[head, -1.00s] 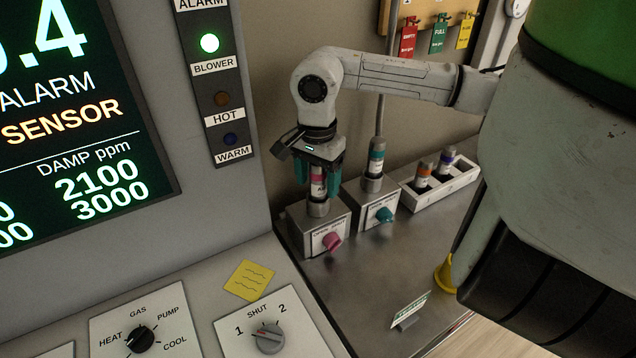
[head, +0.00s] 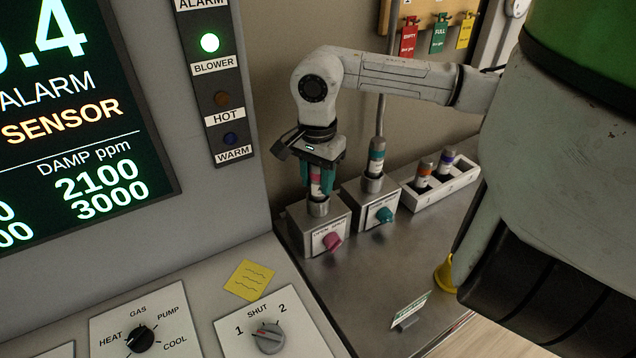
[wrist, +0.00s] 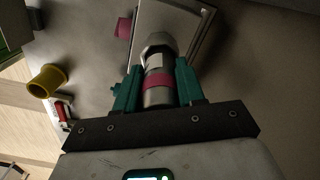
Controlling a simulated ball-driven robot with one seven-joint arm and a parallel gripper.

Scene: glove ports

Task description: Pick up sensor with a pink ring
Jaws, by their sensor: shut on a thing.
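The sensor with a pink ring (head: 316,180) stands upright at the socket on top of the left metal box (head: 310,232), which has a pink knob (head: 332,241). My gripper (head: 318,181) is above that box with its teal fingers shut on the sensor from both sides. In the wrist view the pink-ringed sensor (wrist: 158,82) lies between the two teal fingers (wrist: 158,84), its far end toward the socket. I cannot tell whether its lower end is still inside the socket.
A teal-ringed sensor (head: 376,156) stands in the neighbouring box with a teal knob (head: 384,215), close on the right. A white rack (head: 440,190) holds orange- and blue-ringed sensors. A small sign (head: 409,309) and yellow object (head: 445,273) stand nearer on the metal bench.

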